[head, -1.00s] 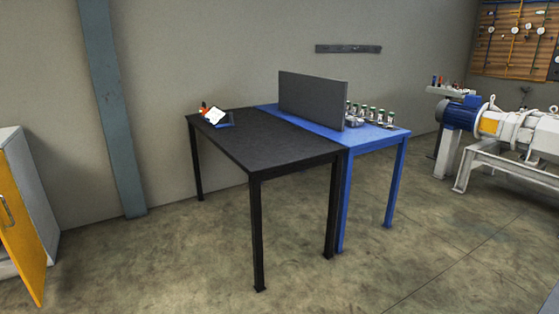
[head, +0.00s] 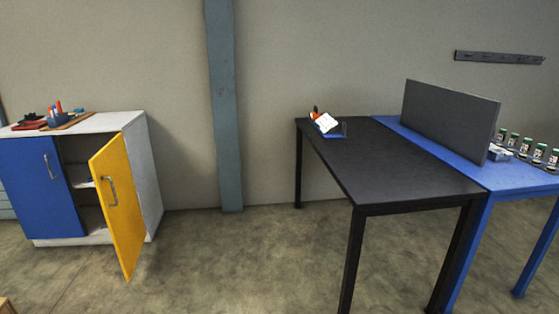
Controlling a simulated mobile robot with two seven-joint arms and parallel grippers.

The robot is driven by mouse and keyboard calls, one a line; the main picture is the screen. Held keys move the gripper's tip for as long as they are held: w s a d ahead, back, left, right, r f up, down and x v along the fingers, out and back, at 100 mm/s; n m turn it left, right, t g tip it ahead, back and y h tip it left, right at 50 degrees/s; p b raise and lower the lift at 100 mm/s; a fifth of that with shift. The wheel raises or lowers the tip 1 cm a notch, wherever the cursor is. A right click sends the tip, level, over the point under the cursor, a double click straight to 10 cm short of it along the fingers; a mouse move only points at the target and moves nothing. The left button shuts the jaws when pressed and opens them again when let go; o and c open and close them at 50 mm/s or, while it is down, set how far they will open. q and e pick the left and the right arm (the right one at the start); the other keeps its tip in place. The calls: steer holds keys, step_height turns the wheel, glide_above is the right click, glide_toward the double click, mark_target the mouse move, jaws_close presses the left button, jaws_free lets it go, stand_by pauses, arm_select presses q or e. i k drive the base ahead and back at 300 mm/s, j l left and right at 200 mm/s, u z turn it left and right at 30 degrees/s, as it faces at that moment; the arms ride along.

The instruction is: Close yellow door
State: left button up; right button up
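The yellow door (head: 119,206) is on the right half of a white cabinet (head: 151,178) at the left of the head view. It stands open and swung outward, with a metal handle (head: 111,190) on its face. Shelves inside the cabinet show through the gap between the doors. The blue door (head: 39,188) on the left half is shut. Neither of my grippers is in view.
A black table (head: 400,160) stands at the right, joined to a blue table (head: 505,176) with a grey panel (head: 449,118). Tools (head: 57,112) lie on the cabinet top. The floor (head: 235,260) between cabinet and black table is clear.

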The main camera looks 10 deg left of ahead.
mark_target(109, 168)
steer(key=i+u, duration=0.35)
steer(key=i+j+u, duration=0.1)
steer(key=u, duration=0.25)
steer(key=i+l+u, duration=0.1)
steer(key=i+u, duration=0.9)
steer(key=i+l+u, duration=0.1)
steer(key=i+l, duration=0.9)
steer(key=i+l+u, duration=0.15)
steer(key=i+l, duration=0.35)
steer(key=l, duration=0.15)
steer(key=i+l+u, duration=0.1)
steer(key=i+l, duration=0.35)
steer(key=l, duration=0.2)
